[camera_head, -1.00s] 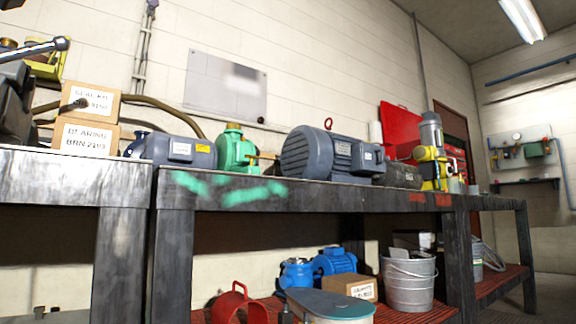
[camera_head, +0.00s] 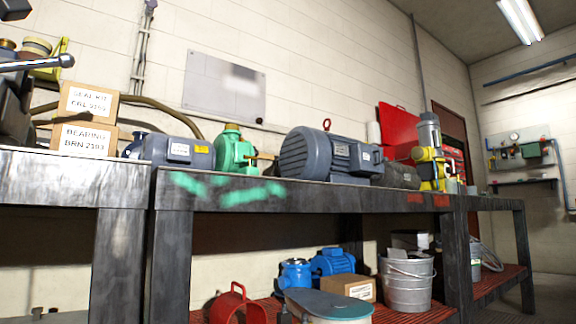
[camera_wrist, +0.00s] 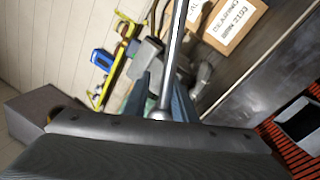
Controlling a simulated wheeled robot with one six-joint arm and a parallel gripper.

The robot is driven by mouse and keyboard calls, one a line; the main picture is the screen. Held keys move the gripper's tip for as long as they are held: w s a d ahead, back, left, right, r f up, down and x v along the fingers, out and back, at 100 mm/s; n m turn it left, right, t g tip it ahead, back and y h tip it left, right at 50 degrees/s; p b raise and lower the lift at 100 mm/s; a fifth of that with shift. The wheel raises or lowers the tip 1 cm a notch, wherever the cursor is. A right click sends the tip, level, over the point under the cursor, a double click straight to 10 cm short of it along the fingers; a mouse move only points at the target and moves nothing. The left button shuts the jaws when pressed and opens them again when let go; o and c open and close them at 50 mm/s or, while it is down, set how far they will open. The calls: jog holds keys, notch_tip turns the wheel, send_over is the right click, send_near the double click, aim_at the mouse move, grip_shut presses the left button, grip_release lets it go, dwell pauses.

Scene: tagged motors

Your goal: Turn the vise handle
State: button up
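The vise (camera_head: 12,108) is a dark grey body at the far left of the head view, cut off by the frame edge. Its handle (camera_head: 30,63) is a shiny metal bar with a round end knob, lying nearly level. In the wrist view the handle (camera_wrist: 172,62) runs down from the top edge to a knob close against my gripper (camera_wrist: 160,128). My gripper shows there as a broad dark form along the bottom. My gripper is not in the head view.
Two labelled cartons (camera_head: 88,118) stand just right of the vise on the left bench (camera_head: 70,180). A blue-grey motor (camera_head: 175,151), a green pump (camera_head: 234,150) and a large grey motor (camera_head: 325,155) stand farther right. A lower shelf holds a metal bucket (camera_head: 407,285).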

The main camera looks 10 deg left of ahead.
jog(key=shift+o, duration=0.2)
jog(key=shift+a+f, duration=0.1)
jog(key=shift+f, duration=0.05)
jog(key=p+v, duration=0.1)
jog(key=v, duration=0.6)
jog(key=shift+s+d+p, duration=0.2)
jog(key=shift+d+p, duration=0.15)
jog(key=shift+s, duration=0.1)
